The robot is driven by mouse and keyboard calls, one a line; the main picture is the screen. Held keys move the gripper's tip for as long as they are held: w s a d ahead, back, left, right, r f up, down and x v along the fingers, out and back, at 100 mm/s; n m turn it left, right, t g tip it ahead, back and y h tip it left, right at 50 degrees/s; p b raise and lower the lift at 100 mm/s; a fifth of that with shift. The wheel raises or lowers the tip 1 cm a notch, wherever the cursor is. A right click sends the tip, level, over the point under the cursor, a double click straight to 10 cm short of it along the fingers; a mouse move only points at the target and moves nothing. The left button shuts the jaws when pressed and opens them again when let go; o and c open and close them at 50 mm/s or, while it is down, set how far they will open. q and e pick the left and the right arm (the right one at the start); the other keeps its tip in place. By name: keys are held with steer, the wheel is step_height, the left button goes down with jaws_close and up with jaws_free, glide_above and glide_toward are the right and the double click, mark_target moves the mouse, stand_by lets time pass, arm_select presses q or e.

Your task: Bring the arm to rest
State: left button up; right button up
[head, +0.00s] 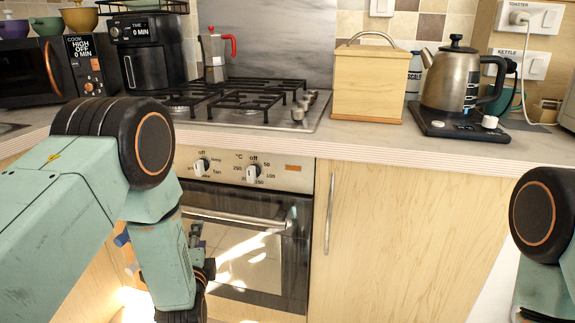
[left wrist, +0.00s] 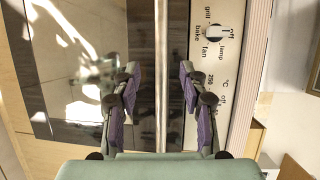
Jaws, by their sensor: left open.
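My left arm comes in from the left and bends down in front of the oven (head: 250,235). My left gripper (left wrist: 160,84) is open in the left wrist view, its two purple-padded fingers apart with nothing gripped. The oven's long handle (left wrist: 161,45) runs between the fingers in that picture; I cannot tell how far off it is. In the head view the handle (head: 235,219) lies right of my left forearm, which hides much of the gripper. Part of my right arm shows at the right edge; its gripper is out of frame.
The counter edge (head: 420,155) runs above the oven and a wooden cabinet door (head: 400,240). On the counter are a hob (head: 250,104), moka pot (head: 215,55), wooden bread box (head: 368,85) and kettle (head: 452,80). Space before the cabinet door looks clear.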

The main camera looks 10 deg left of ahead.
arm_select(q)
steer(key=s+d+f+n+g+h+p, duration=0.1)
steer(key=s+d+f+n+g+h, duration=0.3)
steer(key=s+f+n+g, duration=0.65)
steer(key=s+d+f+n+g+p, duration=0.1)
steer(key=s+n+g+p, duration=0.1)
steer(key=s, duration=1.3)
steer(key=s+d+f+n+g+h+p, duration=0.1)
steer(key=s+d+f+n+g+p, duration=0.1)
steer(key=s, duration=1.2)
steer(key=shift+s+d+g, duration=0.15)
steer(key=shift+s+g, duration=0.2)
steer(key=shift+g, duration=0.4)
steer(key=shift+f+n, duration=0.1)
steer(key=shift+n, duration=0.15)
